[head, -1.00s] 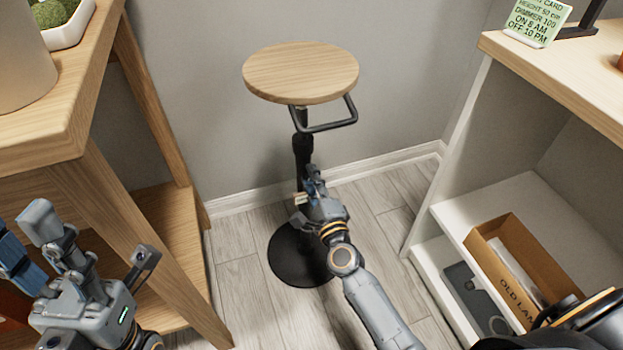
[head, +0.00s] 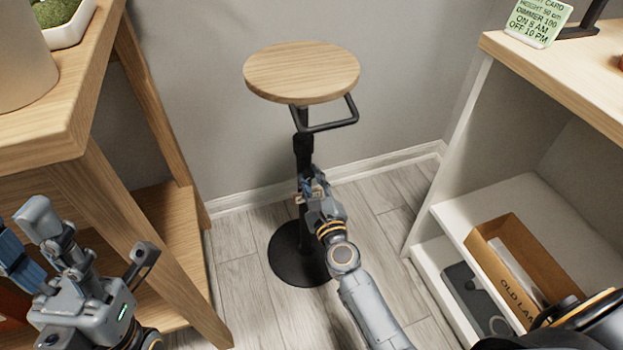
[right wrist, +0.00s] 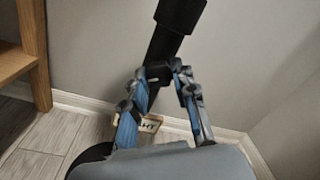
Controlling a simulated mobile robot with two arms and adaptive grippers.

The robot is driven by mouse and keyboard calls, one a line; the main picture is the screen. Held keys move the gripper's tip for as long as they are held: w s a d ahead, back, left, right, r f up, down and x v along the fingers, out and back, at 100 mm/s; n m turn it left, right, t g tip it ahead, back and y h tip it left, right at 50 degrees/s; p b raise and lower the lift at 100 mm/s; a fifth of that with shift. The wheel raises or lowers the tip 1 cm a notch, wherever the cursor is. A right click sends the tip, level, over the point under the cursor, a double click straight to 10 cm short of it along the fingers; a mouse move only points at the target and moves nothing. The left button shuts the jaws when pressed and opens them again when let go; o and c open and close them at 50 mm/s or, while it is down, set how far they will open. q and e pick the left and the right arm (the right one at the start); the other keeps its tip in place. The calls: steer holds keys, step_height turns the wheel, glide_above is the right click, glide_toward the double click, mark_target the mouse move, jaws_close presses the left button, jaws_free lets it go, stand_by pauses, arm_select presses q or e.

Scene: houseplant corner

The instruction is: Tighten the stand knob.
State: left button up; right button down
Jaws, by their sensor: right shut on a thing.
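The stand has a round wooden top (head: 301,72), a black pole (head: 303,150) and a round black base (head: 290,268). My right gripper (head: 309,182) is at the pole below the collar. In the right wrist view, its blue-padded fingers (right wrist: 163,76) close around a small dark piece at the pole, the stand knob (right wrist: 158,71), mostly hidden by the fingers. A small pale tag with partly hidden letters (right wrist: 150,123) shows behind the fingers. My left gripper (head: 90,245) is at the lower left, its fingers spread and empty, away from the stand.
A wooden table (head: 95,110) with a lower shelf stands at the left. A white shelf unit (head: 450,160) at the right holds a cardboard box (head: 530,262). A green card (head: 537,22) stands on its top. The wall is close behind the stand.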

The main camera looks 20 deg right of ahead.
steer(key=shift+d, duration=0.1)
stand_by(0.3)
steer(key=c, duration=1.1)
jaws_free()
steer(key=shift+o, duration=0.2)
steer(key=s, duration=1.2)
steer(key=shift+f, duration=0.2)
